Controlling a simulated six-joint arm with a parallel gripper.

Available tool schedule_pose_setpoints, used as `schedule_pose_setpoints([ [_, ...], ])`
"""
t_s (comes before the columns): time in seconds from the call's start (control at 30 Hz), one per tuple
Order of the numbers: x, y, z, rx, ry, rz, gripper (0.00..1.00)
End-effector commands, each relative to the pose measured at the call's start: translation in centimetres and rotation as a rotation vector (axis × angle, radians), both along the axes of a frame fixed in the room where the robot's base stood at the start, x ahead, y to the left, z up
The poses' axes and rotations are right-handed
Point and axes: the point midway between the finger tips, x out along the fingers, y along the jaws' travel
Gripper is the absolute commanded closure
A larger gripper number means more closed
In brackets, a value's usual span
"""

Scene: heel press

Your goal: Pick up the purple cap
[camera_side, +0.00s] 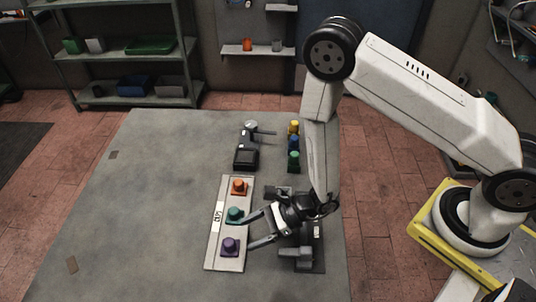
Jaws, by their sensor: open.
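The purple cap (229,245) sits at the near end of a pale strip (228,265) on the grey table. A teal cap (235,214) and an orange cap (239,186) sit on the same strip, farther back in a row. My gripper (248,232) is open and low over the right edge of the strip. Its fingers point left, one tip by the teal cap and the other just right of the purple cap. Nothing is between the fingers. Whether a fingertip touches the teal cap, I cannot tell.
A dark press-like device (305,258) stands right of the strip, partly hidden by my gripper. A black tool (246,152) lies behind the strip. Yellow (294,128), blue (293,142) and green (293,160) pieces stand at the back right.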

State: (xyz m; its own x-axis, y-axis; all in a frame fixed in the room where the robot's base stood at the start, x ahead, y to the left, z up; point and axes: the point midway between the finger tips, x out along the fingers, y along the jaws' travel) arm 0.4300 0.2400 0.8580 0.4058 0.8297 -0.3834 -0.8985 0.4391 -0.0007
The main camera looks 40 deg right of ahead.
Motion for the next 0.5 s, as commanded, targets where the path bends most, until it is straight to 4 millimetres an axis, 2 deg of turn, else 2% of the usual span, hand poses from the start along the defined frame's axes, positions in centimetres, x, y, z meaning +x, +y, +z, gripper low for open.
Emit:
schedule_pose_setpoints([
  [0.5, 0.8, 1.9, -0.8, 0.001, -0.001, 0.001, 0.17],
])
